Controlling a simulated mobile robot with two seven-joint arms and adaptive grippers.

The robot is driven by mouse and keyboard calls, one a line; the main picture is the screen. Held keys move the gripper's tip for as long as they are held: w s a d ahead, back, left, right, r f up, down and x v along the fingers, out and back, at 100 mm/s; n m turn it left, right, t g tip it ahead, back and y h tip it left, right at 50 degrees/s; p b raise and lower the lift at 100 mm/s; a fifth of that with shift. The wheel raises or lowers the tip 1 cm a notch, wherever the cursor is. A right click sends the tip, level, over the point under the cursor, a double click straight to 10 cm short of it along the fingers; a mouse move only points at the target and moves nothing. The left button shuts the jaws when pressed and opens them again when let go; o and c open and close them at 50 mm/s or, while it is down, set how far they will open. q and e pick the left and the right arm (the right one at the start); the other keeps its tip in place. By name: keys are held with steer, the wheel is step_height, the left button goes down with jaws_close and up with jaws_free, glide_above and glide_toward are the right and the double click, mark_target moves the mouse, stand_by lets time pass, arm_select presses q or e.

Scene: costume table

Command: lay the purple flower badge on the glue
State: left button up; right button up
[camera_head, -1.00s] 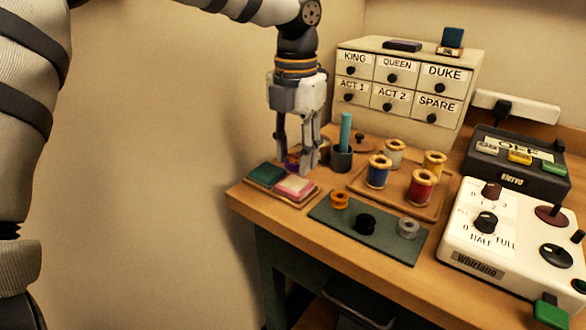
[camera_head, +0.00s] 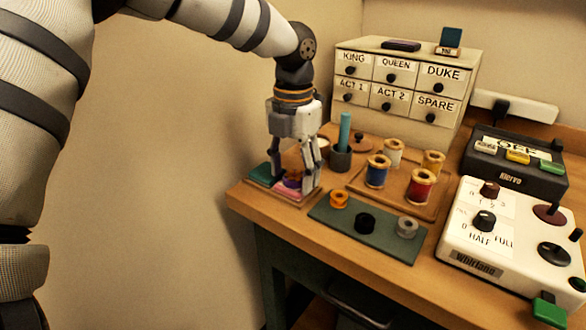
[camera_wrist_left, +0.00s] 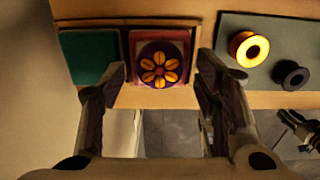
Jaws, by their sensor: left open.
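No surface is labelled as glue; the pink pad is the one under the badge. My left gripper (camera_wrist_left: 161,74) is open, its two fingers on either side of the badge, apart from it. In the head view my left gripper (camera_head: 291,182) stands low over the pads and partly hides the badge (camera_head: 293,179).
A dark cup with a teal stick (camera_head: 341,160) and a pale pot (camera_head: 323,144) stand just behind the gripper. Thread spools on a wooden tray (camera_head: 402,203) and a green mat with bobbins (camera_head: 385,240) lie to the right. Labelled drawers (camera_head: 405,80) stand behind.

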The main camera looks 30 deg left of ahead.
mark_target(293, 177)
arm_select(q)
step_height(293, 177, up, 12)
steer(key=shift+r+b, duration=0.15)
steer(key=shift+b, duration=0.2)
arm_select(e)
steer(key=shift+s+f, duration=0.45)
steer(key=shift+s, duration=0.05)
